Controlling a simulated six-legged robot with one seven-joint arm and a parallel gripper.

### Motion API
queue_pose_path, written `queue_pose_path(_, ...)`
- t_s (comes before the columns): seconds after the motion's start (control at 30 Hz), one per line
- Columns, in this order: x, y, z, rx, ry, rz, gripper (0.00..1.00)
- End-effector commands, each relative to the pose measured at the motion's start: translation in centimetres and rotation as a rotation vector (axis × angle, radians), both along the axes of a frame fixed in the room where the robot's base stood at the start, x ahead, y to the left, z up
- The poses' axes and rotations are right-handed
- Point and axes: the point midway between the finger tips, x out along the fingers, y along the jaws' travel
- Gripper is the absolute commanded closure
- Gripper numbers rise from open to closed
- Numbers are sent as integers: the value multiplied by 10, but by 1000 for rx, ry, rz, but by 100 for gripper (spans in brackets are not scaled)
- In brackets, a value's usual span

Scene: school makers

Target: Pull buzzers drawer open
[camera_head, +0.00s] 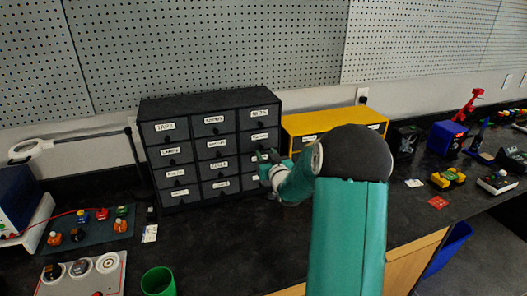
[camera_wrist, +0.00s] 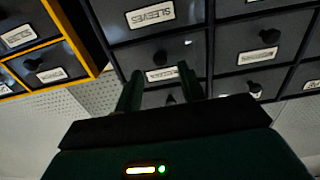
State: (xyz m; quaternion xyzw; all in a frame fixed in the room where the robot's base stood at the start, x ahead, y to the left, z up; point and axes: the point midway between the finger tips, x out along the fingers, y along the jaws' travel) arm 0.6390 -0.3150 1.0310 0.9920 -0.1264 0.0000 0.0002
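The dark drawer cabinet (camera_head: 150,150) stands on the bench against the pegboard, with rows of small labelled drawers, all apparently shut. In the wrist view the cabinet is upside down. A label there (camera_wrist: 150,13) may read buzzers, but it is blurred. A knob (camera_wrist: 160,58) and another label (camera_wrist: 162,74) lie just beyond my fingertips. My gripper (camera_head: 268,165) is in front of the right column of the cabinet. In the wrist view my gripper (camera_wrist: 161,70) has its two fingers apart with nothing clearly held. Whether they touch the cabinet I cannot tell.
A yellow drawer cabinet (camera_head: 305,124) stands close on the right. Bench space before the cabinet (camera_head: 215,245) is clear.

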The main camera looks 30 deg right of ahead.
Motion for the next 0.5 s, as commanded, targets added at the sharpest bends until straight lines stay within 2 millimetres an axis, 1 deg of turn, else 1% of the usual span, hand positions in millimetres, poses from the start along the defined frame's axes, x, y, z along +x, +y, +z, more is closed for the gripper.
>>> queue_pose_path(0.03, 9, -2, 0, 1, -1, 1, 60)
queue_pose_path(0.1, 19, -5, -1, 2, -1, 1, 60)
queue_pose_path(0.2, 29, -7, 0, 1, -1, 0, 60)
queue_pose_path(0.33, 34, -9, 0, 1, 1, 0, 60)
queue_pose_path(0.5, 34, -9, 0, 1, 0, 0, 60)
